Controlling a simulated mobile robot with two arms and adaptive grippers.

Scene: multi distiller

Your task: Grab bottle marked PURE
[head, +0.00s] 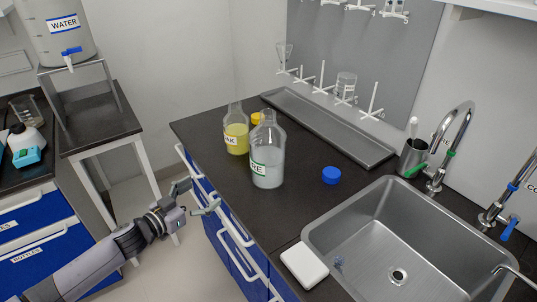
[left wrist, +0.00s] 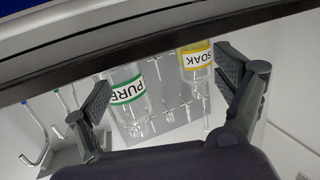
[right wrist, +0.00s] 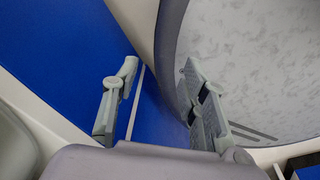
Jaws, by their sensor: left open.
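The PURE bottle (head: 267,160) is clear with a green-edged label, of which "RE" shows in the head view. It stands upright and uncapped on the dark counter (head: 215,135). My left gripper (head: 197,198) is open and empty, in front of the counter's drawer side, left of and lower than the bottle, apart from it. In the left wrist view the PURE bottle (left wrist: 128,92) appears upside down between the open fingers, beyond the counter edge. My right gripper (right wrist: 160,90) is open and empty in its wrist view, near a blue panel; it is outside the head view.
A yellow-filled SOAK bottle (head: 236,135) stands close behind the PURE bottle at left. A yellow cap (head: 256,118) and a blue cap (head: 331,175) lie on the counter. The sink (head: 350,240) is at right. Drawer handles (head: 238,232) stick out along the counter front.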

